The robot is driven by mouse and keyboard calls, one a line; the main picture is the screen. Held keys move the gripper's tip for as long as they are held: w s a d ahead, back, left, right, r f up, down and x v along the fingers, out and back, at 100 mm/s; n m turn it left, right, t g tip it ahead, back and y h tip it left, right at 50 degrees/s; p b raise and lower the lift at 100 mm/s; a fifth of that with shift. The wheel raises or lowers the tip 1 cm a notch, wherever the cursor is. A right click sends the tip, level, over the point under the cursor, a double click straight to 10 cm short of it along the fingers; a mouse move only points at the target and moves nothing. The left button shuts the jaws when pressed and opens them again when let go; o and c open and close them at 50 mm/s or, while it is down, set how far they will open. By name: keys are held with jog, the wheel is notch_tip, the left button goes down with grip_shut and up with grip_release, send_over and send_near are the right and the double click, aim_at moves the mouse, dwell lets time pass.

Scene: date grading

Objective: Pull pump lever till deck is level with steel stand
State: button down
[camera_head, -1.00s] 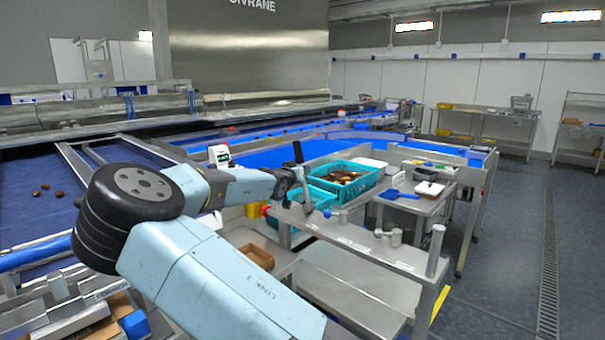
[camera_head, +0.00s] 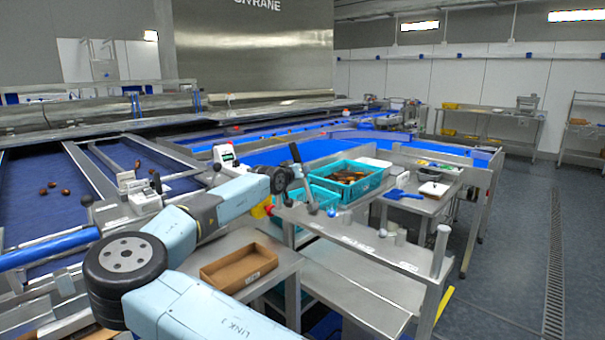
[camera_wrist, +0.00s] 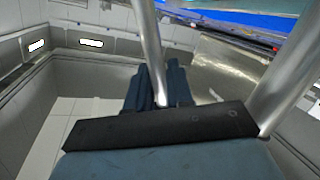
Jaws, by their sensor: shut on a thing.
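The pump lever (camera_head: 301,171) is a dark bar with a black grip, tilted up to the left at the near end of a steel-topped table. My gripper (camera_head: 285,180) is at the lever, its fingertips small and partly hidden in the head view. In the wrist view, a shiny lever rod (camera_wrist: 150,50) passes between the dark fingers of my gripper (camera_wrist: 157,90), which are shut on it. A steel top (camera_head: 350,232) stretches right of the lever, with a steel stand (camera_head: 428,205) beyond it. I cannot tell their exact height difference.
Teal crates (camera_head: 372,185) stand behind the lever, one holding dark items. A cardboard tray (camera_head: 240,283) lies on a low steel table in front. A thick upright post (camera_head: 440,252) stands at the right end of the steel top. Floor at right is clear.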

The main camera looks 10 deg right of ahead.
jog(key=shift+w+a+f, duration=0.15)
jog(key=shift+w+a, duration=0.15)
jog(key=shift+a, duration=0.1)
jog(key=shift+s+d+r+m+t, duration=0.15)
jog(key=shift+s+d+r+m, duration=0.1)
jog(key=shift+s+d+m, duration=0.2)
jog(key=shift+s+d+r+m+t, duration=0.15)
jog(key=shift+s+d+r+m, duration=0.15)
jog(key=shift+s, duration=0.2)
jog(key=shift+f, duration=0.1)
jog(key=shift+s, duration=0.1)
jog(key=shift+s+d+m+t, duration=0.4)
jog(key=shift+s+d+m, duration=0.4)
jog(key=shift+s+m, duration=0.15)
jog(key=shift+s, duration=0.1)
